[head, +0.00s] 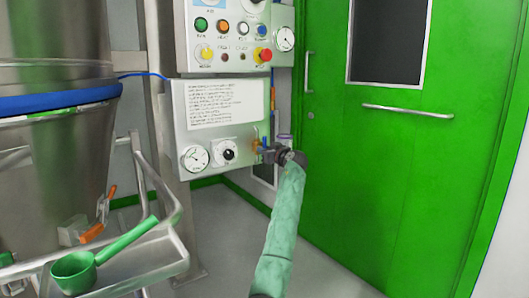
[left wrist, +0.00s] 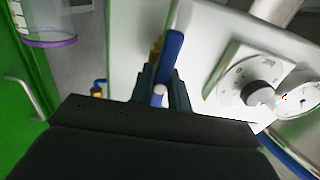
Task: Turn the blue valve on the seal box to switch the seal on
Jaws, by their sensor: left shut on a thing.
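The seal box (head: 238,134) is a light grey panel box on the column, with a printed label, a gauge (head: 195,157) and a black knob (head: 228,151). The blue valve (head: 264,142) is at its lower right edge by a brass fitting, partly hidden by my left gripper (head: 270,153). In the left wrist view, the blue valve lever (left wrist: 172,55) stands up between the two dark fingers of my left gripper (left wrist: 162,82), which is shut on it. My right gripper is not in view.
A control panel (head: 234,14) with coloured buttons is above the box. A steel vessel (head: 50,165) and a tubular rack with a green scoop (head: 95,260) are at left. A green door (head: 370,165) is at right. A clear container with a purple rim (left wrist: 50,42) is near the gripper.

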